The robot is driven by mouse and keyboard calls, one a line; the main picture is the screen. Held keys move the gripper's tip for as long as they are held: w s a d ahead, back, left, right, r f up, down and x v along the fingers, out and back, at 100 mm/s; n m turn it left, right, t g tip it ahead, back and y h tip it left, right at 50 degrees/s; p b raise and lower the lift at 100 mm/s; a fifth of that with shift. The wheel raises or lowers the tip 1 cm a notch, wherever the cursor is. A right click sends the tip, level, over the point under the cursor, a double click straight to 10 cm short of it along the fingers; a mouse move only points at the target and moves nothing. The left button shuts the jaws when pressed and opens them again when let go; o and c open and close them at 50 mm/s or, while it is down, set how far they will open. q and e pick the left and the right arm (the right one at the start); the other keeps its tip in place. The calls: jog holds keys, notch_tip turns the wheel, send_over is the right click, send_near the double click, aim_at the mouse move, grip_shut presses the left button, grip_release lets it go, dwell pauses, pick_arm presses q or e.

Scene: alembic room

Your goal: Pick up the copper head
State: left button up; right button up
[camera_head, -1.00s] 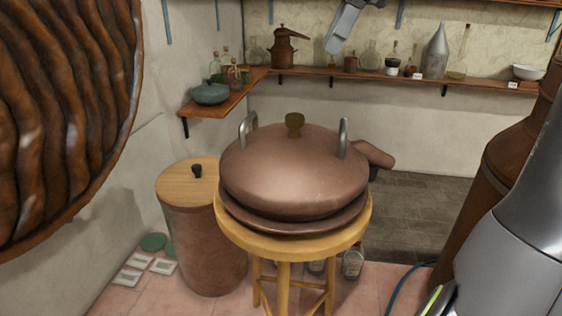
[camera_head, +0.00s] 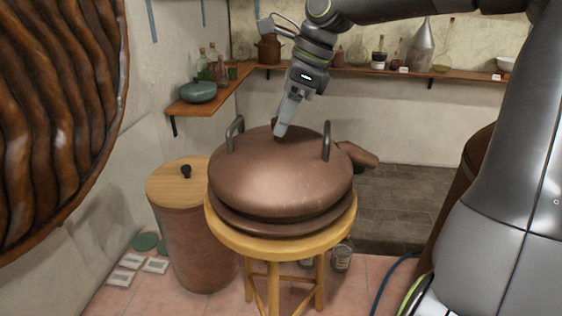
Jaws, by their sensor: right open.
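The copper head (camera_head: 275,178) is a broad, domed copper piece with two upright grey loop handles and a side spout pointing right. It rests on a round wooden stool (camera_head: 282,246) in the middle of the view. My right gripper (camera_head: 280,133) is over the top of the dome, fingers pointing down at the central knob, which it mostly hides. It is open; I cannot tell whether the fingers touch the knob. My left gripper is not in view.
A copper bin with a wooden lid (camera_head: 178,182) stands close to the stool's left. A large ribbed brown object (camera_head: 55,110) fills the upper left. Wall shelves (camera_head: 430,76) hold bottles and pots behind. A large copper vessel (camera_head: 462,200) stands at the right.

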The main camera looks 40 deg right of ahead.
jog(key=shift+x, duration=0.85)
grip_shut()
jog(key=shift+r, duration=0.15)
dwell(0.7)
